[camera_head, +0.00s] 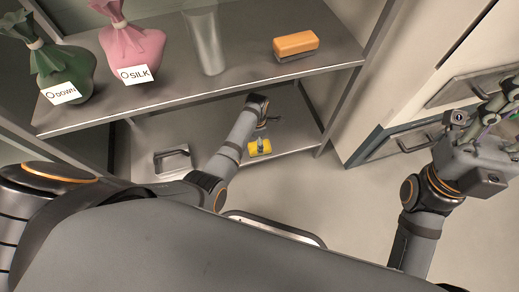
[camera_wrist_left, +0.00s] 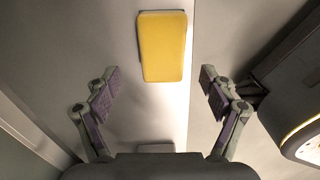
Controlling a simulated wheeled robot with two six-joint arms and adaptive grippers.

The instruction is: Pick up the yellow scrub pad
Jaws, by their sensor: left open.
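The yellow scrub pad (camera_head: 266,147) lies on the lower shelf (camera_head: 292,133), near its front edge and below the end of my left arm. In the left wrist view the pad (camera_wrist_left: 162,47) is a yellow rounded rectangle, centred sideways between the fingers but beyond their tips. My left gripper (camera_wrist_left: 160,88) is open and empty, with a finger on each side and clear gaps to the pad. In the head view the left gripper (camera_head: 261,139) is small and partly hidden at the pad. My right gripper (camera_head: 500,112) is at the right, its fingers cut by the picture's edge.
The upper shelf (camera_head: 185,88) holds a green sack (camera_head: 60,68), a pink sack (camera_head: 133,46), a clear glass (camera_head: 206,42) and an orange block (camera_head: 296,43). A metal-framed object (camera_head: 173,160) sits lower left. A cabinet with drawer handles (camera_head: 413,141) stands at the right.

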